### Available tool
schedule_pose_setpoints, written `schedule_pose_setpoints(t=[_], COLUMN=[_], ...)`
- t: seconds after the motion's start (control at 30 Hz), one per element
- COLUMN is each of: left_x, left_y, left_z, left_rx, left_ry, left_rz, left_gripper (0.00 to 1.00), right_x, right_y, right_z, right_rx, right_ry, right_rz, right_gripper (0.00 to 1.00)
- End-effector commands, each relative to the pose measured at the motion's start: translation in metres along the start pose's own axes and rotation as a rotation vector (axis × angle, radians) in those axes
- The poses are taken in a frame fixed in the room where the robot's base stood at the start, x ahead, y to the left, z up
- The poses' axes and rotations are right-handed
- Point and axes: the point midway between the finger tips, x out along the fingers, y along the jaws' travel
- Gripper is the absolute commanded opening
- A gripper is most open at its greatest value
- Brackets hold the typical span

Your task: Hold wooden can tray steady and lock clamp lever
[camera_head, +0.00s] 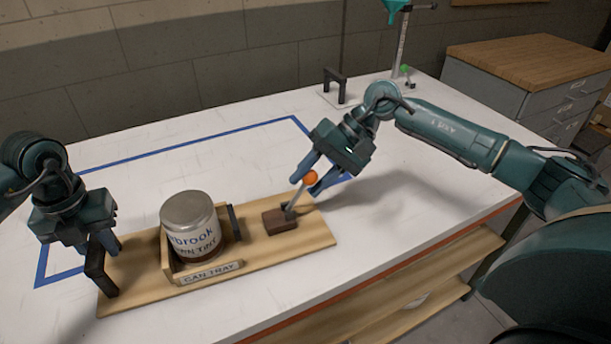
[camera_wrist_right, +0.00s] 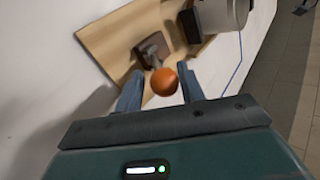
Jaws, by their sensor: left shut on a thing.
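The wooden can tray (camera_head: 150,283) lies on the white table, with a labelled can (camera_head: 190,226) standing in its holder. My left gripper (camera_head: 100,250) is shut on the black handle (camera_head: 97,268) at the tray's left end. The clamp lever (camera_head: 298,193) stands tilted up from a dark brown block (camera_head: 281,221) near the tray's right end and carries an orange ball knob (camera_head: 310,178). My right gripper (camera_head: 316,178) is open, with its fingers on either side of the knob. The right wrist view shows the orange knob (camera_wrist_right: 164,81) between the spread blue fingers, with a gap on each side.
Blue tape (camera_head: 190,148) outlines an area on the table (camera_head: 400,215). A black bracket (camera_head: 334,84) and a stand with a green funnel (camera_head: 403,45) are at the back. A grey cabinet with a wooden top (camera_head: 530,65) stands beyond. The table right of the tray is clear.

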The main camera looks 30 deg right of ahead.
Motion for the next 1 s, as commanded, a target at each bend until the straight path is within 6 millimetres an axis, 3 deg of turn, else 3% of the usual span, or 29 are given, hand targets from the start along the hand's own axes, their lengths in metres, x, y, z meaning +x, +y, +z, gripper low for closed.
schedule_pose_setpoints(t=[0.1, 0.47, 0.8, 1.0], left_x=[-0.001, -0.001, -0.001, -0.001], left_y=[0.001, 0.000, -0.001, -0.002], left_z=[0.001, 0.000, 0.000, 0.000], left_rx=[-0.004, -0.003, -0.002, 0.000], left_ry=[-0.001, -0.001, -0.001, -0.001], left_rz=[0.003, 0.000, -0.002, -0.003], left_gripper=[0.00, 0.00, 0.00, 0.00], right_x=[0.000, -0.010, -0.078, -0.109], right_y=[-0.001, -0.003, -0.002, -0.001], right_z=[0.000, 0.000, -0.001, 0.000], right_rx=[0.000, -0.002, -0.001, 0.000], right_ry=[0.000, 0.001, 0.004, 0.001], right_rz=[-0.002, -0.006, -0.005, -0.004], right_gripper=[0.48, 0.48, 0.48, 0.48])
